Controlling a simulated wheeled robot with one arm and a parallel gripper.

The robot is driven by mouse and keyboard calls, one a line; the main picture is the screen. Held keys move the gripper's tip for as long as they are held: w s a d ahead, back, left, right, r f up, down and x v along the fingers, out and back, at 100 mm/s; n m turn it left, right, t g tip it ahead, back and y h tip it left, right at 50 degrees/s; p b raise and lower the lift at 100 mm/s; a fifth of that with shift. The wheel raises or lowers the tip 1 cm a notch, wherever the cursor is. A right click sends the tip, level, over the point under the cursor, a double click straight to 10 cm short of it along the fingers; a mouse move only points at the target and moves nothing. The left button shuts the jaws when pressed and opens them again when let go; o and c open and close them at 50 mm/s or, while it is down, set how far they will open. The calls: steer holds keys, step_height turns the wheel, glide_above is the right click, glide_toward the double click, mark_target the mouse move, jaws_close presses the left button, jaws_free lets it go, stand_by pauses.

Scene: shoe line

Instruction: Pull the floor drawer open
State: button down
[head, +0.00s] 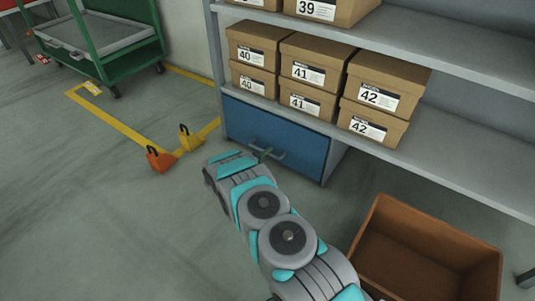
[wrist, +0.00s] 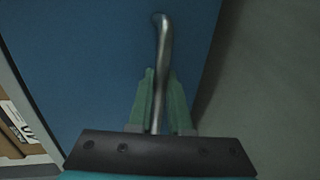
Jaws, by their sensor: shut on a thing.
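The floor drawer (head: 290,138) has a blue front and sits at floor level under the grey shelf unit. Its front also fills much of the wrist view (wrist: 90,65). A metal bar handle (head: 279,154) is fixed on the front and shows in the wrist view (wrist: 162,50). My gripper (wrist: 158,95) has its two green fingers on either side of the bar, shut on it. In the head view my arm reaches to the drawer front and its wrist hides part of the fingers. The drawer front looks about level with the shelf edge; I cannot tell if it stands out.
Shoe boxes (head: 304,73) stand on the shelf (head: 440,170) above the drawer. A brown open crate (head: 385,215) is on the floor at the right. A yellow padlock-shaped object (head: 190,139) and an orange one (head: 159,160) stand left. A green cart (head: 110,65) is farther back.

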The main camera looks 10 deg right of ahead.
steer(key=f+v, duration=0.3)
steer(key=v, duration=1.1)
steer(key=s+a+f+v, duration=0.1)
steer(key=f+v, duration=0.2)
steer(key=v, duration=1.1)
steer(key=shift+p, duration=0.3)
steer(key=shift+w+d, duration=0.1)
steer(key=c, duration=0.8)
jaws_free()
steer(key=shift+c, duration=0.2)
steer(key=v, duration=0.8)
steer(key=shift+p, duration=0.35)
steer(key=shift+w, duration=0.1)
